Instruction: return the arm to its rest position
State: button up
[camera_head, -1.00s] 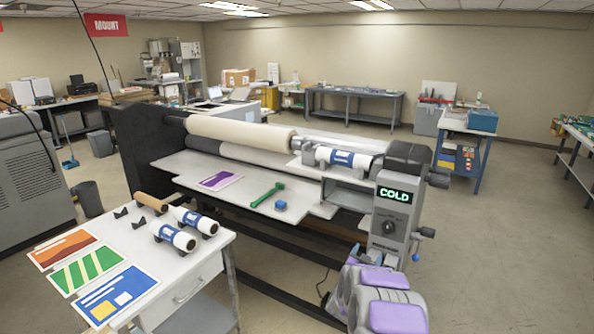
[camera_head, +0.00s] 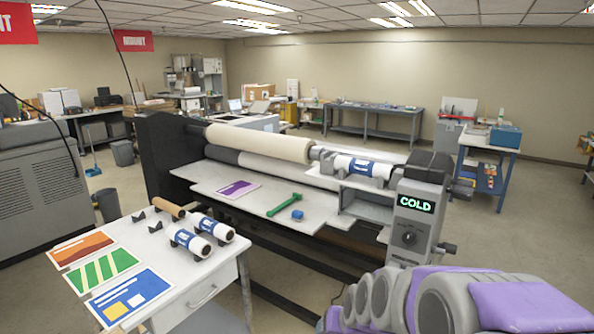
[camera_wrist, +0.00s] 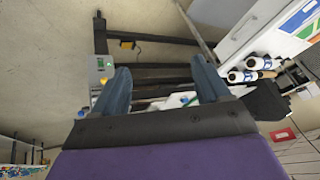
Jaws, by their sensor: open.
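My arm (camera_head: 440,300) shows as purple and grey links at the lower right of the head view, folded in front of the laminator. My gripper (camera_wrist: 160,80) shows in the wrist view, its two blue-grey fingers spread apart with nothing between them. The head view does not show the fingers clearly. Past the fingers the wrist view has the laminator's dark frame bars (camera_wrist: 150,72) and the floor, turned sideways.
The laminator (camera_head: 290,185) has a "COLD" display (camera_head: 416,204) and carries a purple print (camera_head: 238,189), a green tool (camera_head: 285,204) and a blue block (camera_head: 297,215). A white side table (camera_head: 190,270) holds rolls and prints at left. Floor at right is clear.

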jog(key=s+d+g+h+b, duration=0.1)
jog(key=s+d+g, duration=0.1)
jog(key=s, duration=1.4)
jog(key=s+d+n+g+h+b, duration=0.1)
jog(key=s+d+g, duration=0.2)
jog(key=s, duration=1.3)
jog(key=shift+s+f+g, duration=0.35)
jog(key=shift+f+g, duration=0.1)
jog(key=shift+g, duration=0.75)
jog(key=shift+a, duration=0.1)
